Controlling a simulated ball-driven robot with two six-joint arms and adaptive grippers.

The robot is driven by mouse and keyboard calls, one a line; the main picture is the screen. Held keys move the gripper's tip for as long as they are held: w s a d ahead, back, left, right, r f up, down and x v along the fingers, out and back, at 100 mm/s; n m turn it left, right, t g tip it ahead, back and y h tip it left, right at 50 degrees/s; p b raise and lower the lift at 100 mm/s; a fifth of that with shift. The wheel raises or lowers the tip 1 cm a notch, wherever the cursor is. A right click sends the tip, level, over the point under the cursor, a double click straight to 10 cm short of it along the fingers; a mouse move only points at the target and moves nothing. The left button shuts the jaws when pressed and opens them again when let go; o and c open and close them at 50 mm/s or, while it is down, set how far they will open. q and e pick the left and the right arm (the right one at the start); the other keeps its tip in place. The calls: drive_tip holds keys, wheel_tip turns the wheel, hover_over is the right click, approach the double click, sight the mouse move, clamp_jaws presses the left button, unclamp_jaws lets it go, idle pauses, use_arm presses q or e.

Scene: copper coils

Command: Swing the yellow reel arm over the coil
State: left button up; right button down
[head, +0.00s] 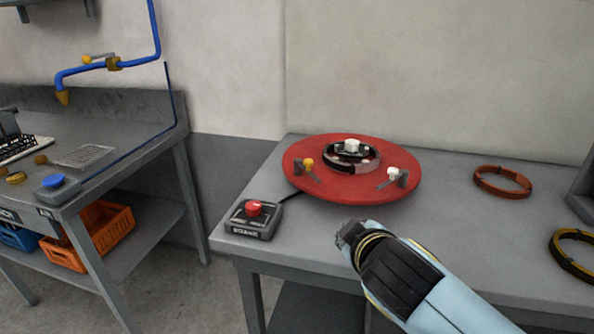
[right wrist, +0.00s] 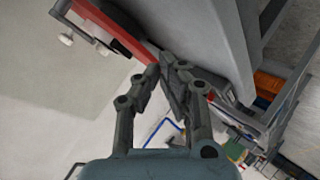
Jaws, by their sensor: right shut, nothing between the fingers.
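The red reel disc (head: 325,186) lies on the grey table, with a dark ring (head: 372,163) and a white-topped hub at its middle. The yellow reel arm (head: 308,163) is a small grey lever with a yellow knob on the disc's left side. A matching arm with a white knob (head: 392,172) sits on the right side. My right gripper (head: 349,232) is shut and empty, in front of the disc and apart from both arms. In the right wrist view its fingers (right wrist: 163,66) are near the red disc's edge (right wrist: 112,29). My left gripper is out of view.
A control box with a red button (head: 254,208) stands at the table's front left. A copper coil (head: 502,194) and a dark coil with yellow (head: 561,264) lie to the right. A second bench with a blue pipe (head: 110,65) is at the left, across a gap.

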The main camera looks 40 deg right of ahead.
drive_tip(key=w+a+r+n+t, duration=0.1)
drive_tip(key=w+r+n+t, duration=0.15)
drive_tip(key=w+r, duration=0.2)
drive_tip(key=n+t+y+p, duration=0.1)
drive_tip(key=n+t, duration=0.2)
drive_tip(key=n, duration=0.1)
approach(308, 167)
drive_tip(key=w+a+r, duration=0.1)
drive_tip(key=w+a, duration=0.2)
drive_tip(key=w, duration=0.5)
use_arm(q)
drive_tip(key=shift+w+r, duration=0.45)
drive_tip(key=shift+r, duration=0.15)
use_arm(e)
drive_tip(key=d, duration=0.1)
drive_tip(key=d+f, duration=0.1)
drive_tip(key=d, duration=0.1)
drive_tip(key=shift+s+d+f+m, duration=0.15)
drive_tip(key=shift+s+f+m, duration=0.1)
drive_tip(key=shift+s+f, duration=0.1)
